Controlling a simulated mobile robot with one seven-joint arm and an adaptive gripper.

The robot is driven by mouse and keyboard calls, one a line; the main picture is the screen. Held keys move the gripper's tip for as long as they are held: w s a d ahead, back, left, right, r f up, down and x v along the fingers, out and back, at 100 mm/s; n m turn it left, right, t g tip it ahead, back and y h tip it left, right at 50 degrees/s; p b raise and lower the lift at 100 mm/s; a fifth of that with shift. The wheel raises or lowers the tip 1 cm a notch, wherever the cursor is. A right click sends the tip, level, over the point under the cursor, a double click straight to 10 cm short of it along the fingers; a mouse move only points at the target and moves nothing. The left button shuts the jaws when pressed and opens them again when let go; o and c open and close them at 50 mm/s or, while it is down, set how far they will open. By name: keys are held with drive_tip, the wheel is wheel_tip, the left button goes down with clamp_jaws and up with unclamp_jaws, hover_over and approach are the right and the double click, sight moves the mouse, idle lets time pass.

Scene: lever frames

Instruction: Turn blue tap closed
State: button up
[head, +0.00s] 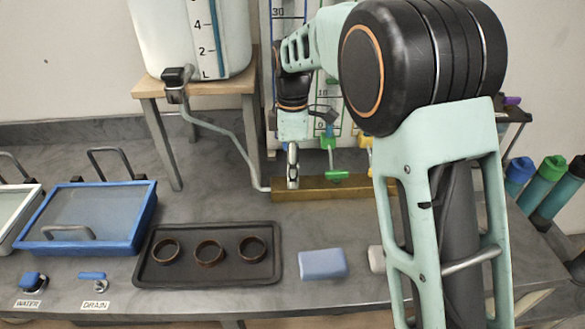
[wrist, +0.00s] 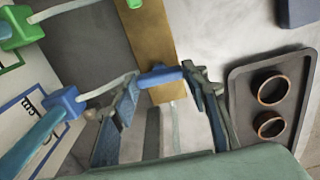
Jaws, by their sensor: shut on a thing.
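My gripper (head: 292,168) reaches down to the brass bar (head: 320,188) at the back of the bench, at its left part. In the wrist view its fingers (wrist: 160,80) are shut on the blue tap (wrist: 160,76), whose short blue handle lies across between the fingertips. The handle sits over the brass bar, which also shows in the wrist view (wrist: 150,35). In the head view my gripper hides most or all of this handle. How far the tap is turned I cannot tell.
A green tap (head: 335,177) stands close on the right along the bar. A dark tray (head: 210,281) with three rings lies in front. A light blue block (head: 323,264) lies right of it. Blue WATER (head: 30,281) and DRAIN (head: 93,276) handles are at front left.

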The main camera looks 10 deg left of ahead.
drive_tip(key=shift+r, duration=0.1)
drive_tip(key=m+p, duration=0.2)
drive_tip(key=m, duration=0.2)
drive_tip(key=m+p, duration=0.1)
drive_tip(key=m, duration=0.3)
drive_tip(key=shift+m, duration=0.4)
drive_tip(key=m+p, duration=0.1)
drive_tip(key=m, duration=0.3)
drive_tip(key=shift+m, duration=0.3)
drive_tip(key=m, duration=0.4)
drive_tip(key=shift+p, duration=0.4)
drive_tip(key=o, duration=1.2)
drive_tip(key=shift+c, duration=0.2)
